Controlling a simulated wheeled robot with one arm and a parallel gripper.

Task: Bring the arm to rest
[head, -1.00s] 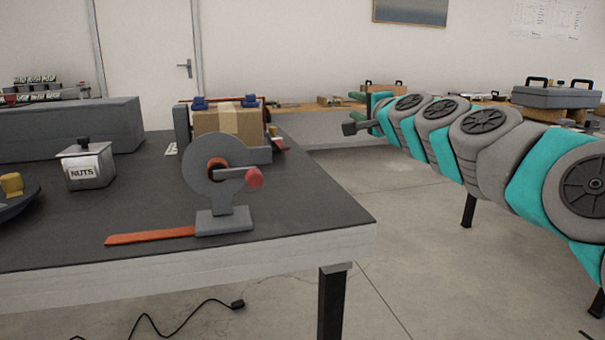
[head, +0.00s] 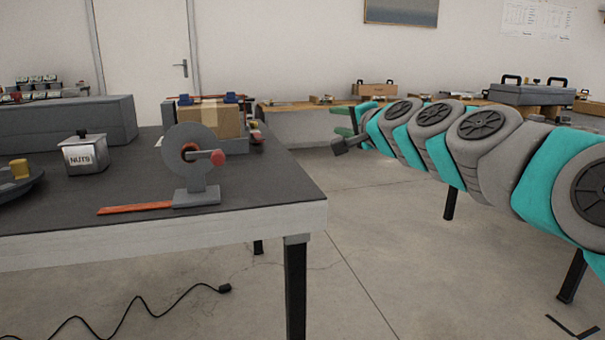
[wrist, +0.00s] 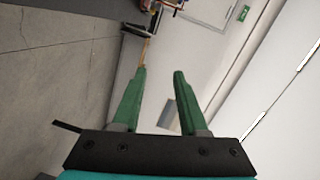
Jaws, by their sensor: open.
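My gripper (wrist: 159,75) shows in the wrist view with its two green fingers apart and nothing between them. In the head view the green fingers of my gripper (head: 343,122) show small at the far end of my arm. My grey and teal arm (head: 430,125) stretches in from the right edge, over the open floor to the right of the dark workbench (head: 270,185). The gripper is apart from the bench and touches nothing that I can see.
On the bench stand a grey dispenser with a red knob (head: 195,165), a NUTS tin (head: 86,153) and a cardboard box (head: 210,122). A cable (head: 150,305) lies on the floor. Farther benches (head: 300,108) line the back wall. The floor between is clear.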

